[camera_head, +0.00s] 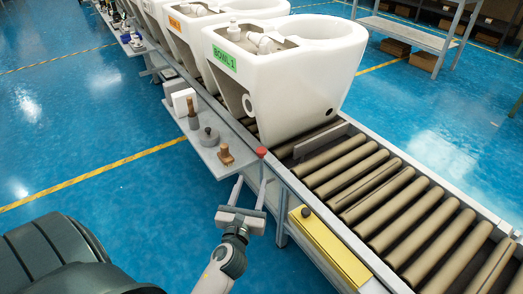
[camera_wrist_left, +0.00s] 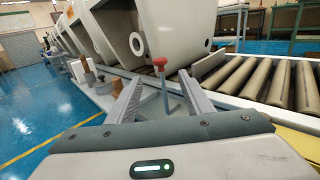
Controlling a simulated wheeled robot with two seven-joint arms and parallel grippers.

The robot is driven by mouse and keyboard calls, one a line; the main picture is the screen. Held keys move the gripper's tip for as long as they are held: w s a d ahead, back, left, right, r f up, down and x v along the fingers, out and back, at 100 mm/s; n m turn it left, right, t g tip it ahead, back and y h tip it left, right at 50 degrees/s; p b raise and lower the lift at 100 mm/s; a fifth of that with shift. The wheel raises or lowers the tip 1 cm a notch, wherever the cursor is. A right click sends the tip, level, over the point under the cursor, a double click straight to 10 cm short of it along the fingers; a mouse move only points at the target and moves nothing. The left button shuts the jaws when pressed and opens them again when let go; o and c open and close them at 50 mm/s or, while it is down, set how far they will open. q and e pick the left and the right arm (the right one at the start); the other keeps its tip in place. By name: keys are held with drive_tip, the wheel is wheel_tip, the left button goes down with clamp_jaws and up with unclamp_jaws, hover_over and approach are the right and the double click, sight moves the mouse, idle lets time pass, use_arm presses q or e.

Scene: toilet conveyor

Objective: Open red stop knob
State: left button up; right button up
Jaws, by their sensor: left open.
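The red stop knob (camera_head: 261,152) sits at the near edge of the conveyor, by the end of a grey side shelf. In the left wrist view the red knob (camera_wrist_left: 160,63) tops a thin upright stem, which appears between my finger lines. My left gripper (camera_head: 250,181) is open and empty, its two fingers pointing at the knob from the near side. In the left wrist view the left gripper (camera_wrist_left: 159,80) has its fingertips just below the knob's head, with no clear contact. My right gripper is out of view.
A white toilet bowl labelled BOWL 1 (camera_head: 284,75) stands on the conveyor rollers (camera_head: 375,178) behind the knob. The side shelf (camera_head: 213,155) holds a brush (camera_head: 226,154) and a grey weight-like piece (camera_head: 208,136). A yellow box (camera_head: 330,250) flanks the conveyor at right.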

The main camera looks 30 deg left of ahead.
use_arm(q)
approach(260, 154)
drive_tip(key=w, duration=0.2)
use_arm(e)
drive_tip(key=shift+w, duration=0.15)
use_arm(q)
drive_tip(key=x, duration=0.5)
drive_tip(key=b+x, duration=0.1)
drive_tip(key=x, duration=0.2)
drive_tip(key=shift+w+a, duration=0.1)
drive_tip(key=shift+a, duration=0.3)
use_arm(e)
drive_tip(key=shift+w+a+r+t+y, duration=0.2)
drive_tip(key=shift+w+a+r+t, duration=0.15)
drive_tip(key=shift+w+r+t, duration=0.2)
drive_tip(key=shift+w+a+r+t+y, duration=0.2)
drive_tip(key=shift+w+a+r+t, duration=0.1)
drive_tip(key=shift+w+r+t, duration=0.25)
use_arm(q)
drive_tip(key=shift+x, duration=0.8)
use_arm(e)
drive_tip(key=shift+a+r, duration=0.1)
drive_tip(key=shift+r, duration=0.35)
use_arm(q)
clamp_jaws()
